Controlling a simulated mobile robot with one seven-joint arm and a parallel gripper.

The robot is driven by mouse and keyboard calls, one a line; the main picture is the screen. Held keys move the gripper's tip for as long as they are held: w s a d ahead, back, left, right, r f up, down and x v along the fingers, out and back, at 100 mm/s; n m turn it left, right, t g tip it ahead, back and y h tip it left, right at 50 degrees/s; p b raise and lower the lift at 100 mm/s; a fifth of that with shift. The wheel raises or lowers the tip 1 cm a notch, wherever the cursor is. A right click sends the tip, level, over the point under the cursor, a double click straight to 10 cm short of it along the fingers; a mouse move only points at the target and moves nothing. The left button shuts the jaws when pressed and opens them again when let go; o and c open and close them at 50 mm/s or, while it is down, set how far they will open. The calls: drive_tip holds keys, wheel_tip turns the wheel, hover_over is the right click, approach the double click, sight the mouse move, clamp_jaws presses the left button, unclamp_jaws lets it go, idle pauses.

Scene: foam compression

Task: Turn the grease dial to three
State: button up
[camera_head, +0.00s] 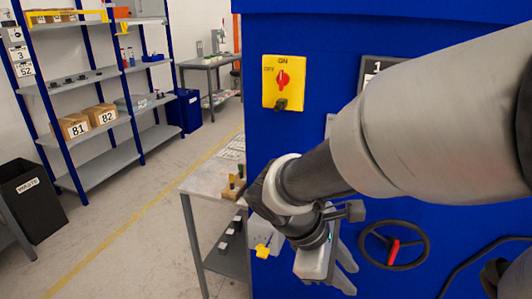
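I cannot make out a grease dial for certain. The blue machine (310,30) fills the right half. A dark-edged plate marked 1 (375,68) on its front is partly covered by my arm. A small yellow part (262,250) shows low at the machine's left side; I cannot tell whether it is a dial. My gripper (341,276) is low in front of the machine, left of the handwheel, pointing away from me. Its fingertips are too hidden to show whether it is open or holds anything. My arm hides much of the machine's front.
A yellow OFF/ON switch plate (297,83) with a red knob is on the machine. A black handwheel (372,250) with a red handle is right of my gripper. A grey side table (208,181) stands left of the machine. The floor (135,225) further left is clear.

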drive_tip(key=w+a+f+n+t+h+b, duration=0.3)
drive_tip(key=w+a+f+n, duration=0.2)
drive_tip(key=f+n, duration=0.25)
drive_tip(key=w+a+f+n+t+h+b, duration=0.2)
drive_tip(key=w+a+f+n+t+b, duration=0.15)
drive_tip(key=f+n, duration=0.4)
drive_tip(key=w+a+f+n+t+y+b, duration=0.1)
drive_tip(key=a+f+n+t+y+b, duration=0.15)
drive_tip(key=a+f+n+t, duration=0.45)
drive_tip(key=w+a+f+n+t+y+b, duration=0.1)
drive_tip(key=a+f+n+t+y, duration=0.25)
drive_tip(key=a+n, duration=0.45)
drive_tip(key=w+d+b, duration=0.1)
drive_tip(key=w+d, duration=0.1)
drive_tip(key=w, duration=0.6)
drive_tip(key=w+d+g, duration=0.1)
drive_tip(key=w+d, duration=0.2)
drive_tip(key=w, duration=0.5)
drive_tip(key=shift+w+d+f+b, duration=0.2)
drive_tip(key=shift+f+b, duration=0.15)
drive_tip(key=shift+f, duration=0.05)
clamp_jaws()
